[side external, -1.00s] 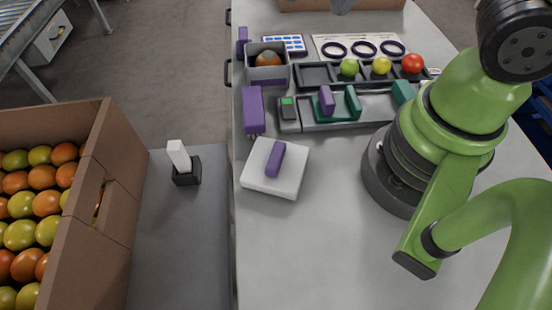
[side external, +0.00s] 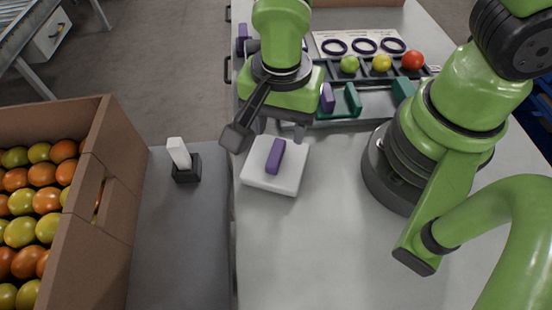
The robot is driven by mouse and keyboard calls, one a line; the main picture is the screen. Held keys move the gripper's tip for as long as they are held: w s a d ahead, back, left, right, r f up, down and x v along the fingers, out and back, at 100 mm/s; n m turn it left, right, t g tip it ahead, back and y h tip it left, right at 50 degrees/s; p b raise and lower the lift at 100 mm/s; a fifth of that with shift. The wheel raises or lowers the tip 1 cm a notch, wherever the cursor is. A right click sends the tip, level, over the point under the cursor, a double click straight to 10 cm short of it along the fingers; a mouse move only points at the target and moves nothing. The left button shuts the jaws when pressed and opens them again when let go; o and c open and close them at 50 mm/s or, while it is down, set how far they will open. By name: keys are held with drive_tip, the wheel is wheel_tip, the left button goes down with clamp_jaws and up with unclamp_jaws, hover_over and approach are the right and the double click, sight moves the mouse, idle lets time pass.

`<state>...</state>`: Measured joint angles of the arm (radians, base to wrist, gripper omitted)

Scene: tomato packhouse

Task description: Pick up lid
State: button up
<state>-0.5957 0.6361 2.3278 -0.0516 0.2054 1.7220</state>
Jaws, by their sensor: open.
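The lid (side external: 255,181) is a white square slab with a purple bar handle (side external: 276,156) on top. It lies flat on the grey table near its left edge. My gripper (side external: 268,137) is open and empty, with one dark finger to the upper left of the handle and the other to the upper right. It appears above and just behind the lid, apart from the handle. The handle and most of the lid show clearly.
Behind my gripper are a black tray (side external: 330,74) with three tomatoes and a grey fixture with green blocks (side external: 353,100). A black holder with a white piece (side external: 187,170) stands left, beside a tomato carton (side external: 113,180). The table's front is clear.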

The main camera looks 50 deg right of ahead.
sight(277, 148)
drive_tip(key=shift+w+a+f, duration=0.1)
drive_tip(key=shift+a+f, duration=0.05)
drive_tip(key=shift+f, duration=1.2)
drive_tip(key=shift+a+f, duration=0.1)
drive_tip(key=shift+f, duration=1.2)
drive_tip(key=shift+c, duration=0.2)
clamp_jaws()
